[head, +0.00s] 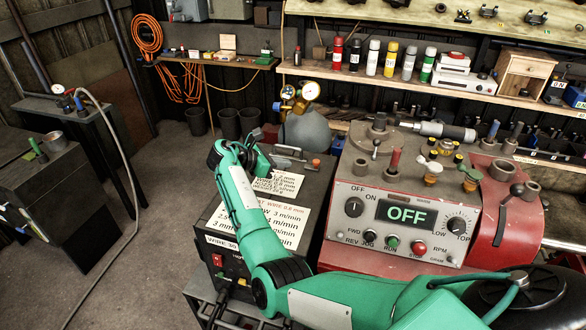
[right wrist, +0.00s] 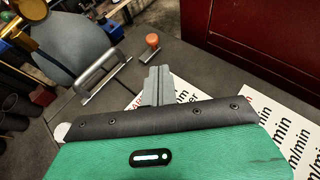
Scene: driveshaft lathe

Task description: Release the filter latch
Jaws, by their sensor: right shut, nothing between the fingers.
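My right gripper (right wrist: 157,85) is shut and empty, its grey fingers held together over the top of the black machine box. In the head view the right gripper (head: 268,168) is small and partly hidden by its own wrist. Beyond the fingertips stand a metal bar handle (right wrist: 101,71) and a short orange-topped knob (right wrist: 152,41), both apart from the fingers. The knob also shows in the head view (head: 316,163). I cannot tell which part is the filter latch. My left gripper is not in view.
The black box (head: 228,248) carries white text labels (head: 262,222). A grey rounded tank (head: 308,132) with brass gauges (head: 310,91) is behind. Open floor lies left.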

